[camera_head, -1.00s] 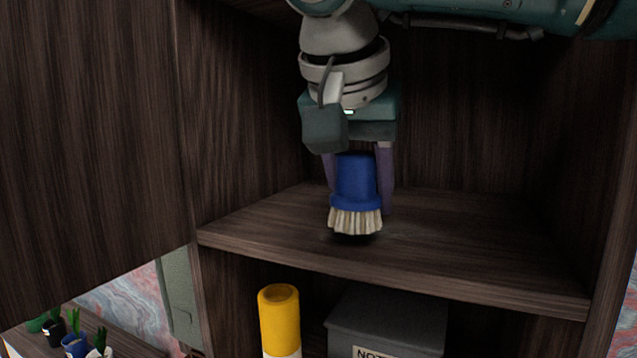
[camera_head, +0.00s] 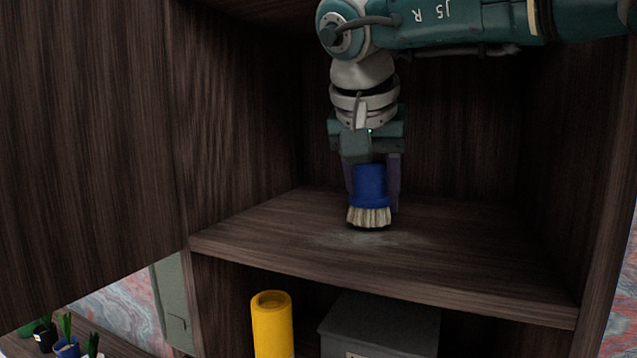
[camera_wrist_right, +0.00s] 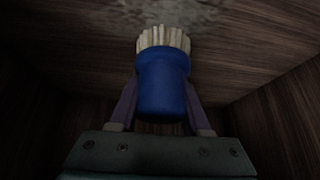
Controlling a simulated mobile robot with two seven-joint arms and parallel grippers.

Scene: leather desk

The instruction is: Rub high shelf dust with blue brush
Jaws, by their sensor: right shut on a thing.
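My right gripper (camera_head: 372,185) is shut on the blue brush (camera_head: 370,184), which it holds upright with the pale bristles down. The bristles are at or just above the high shelf (camera_head: 290,235); I cannot tell whether they touch. A pale dust patch (camera_head: 378,239) lies on the shelf around and in front of the bristles. In the right wrist view the brush (camera_wrist_right: 162,85) sits between the two purple fingers, and the dust (camera_wrist_right: 170,15) shows beyond the bristle tips. My left gripper is not in view.
Dark wooden side walls and a back panel enclose the shelf. An open door panel (camera_head: 85,130) stands at the left. Below are a yellow cylinder (camera_head: 272,325) and a grey box (camera_head: 385,325). Small potted plants (camera_head: 62,340) stand at lower left. The shelf around the brush is clear.

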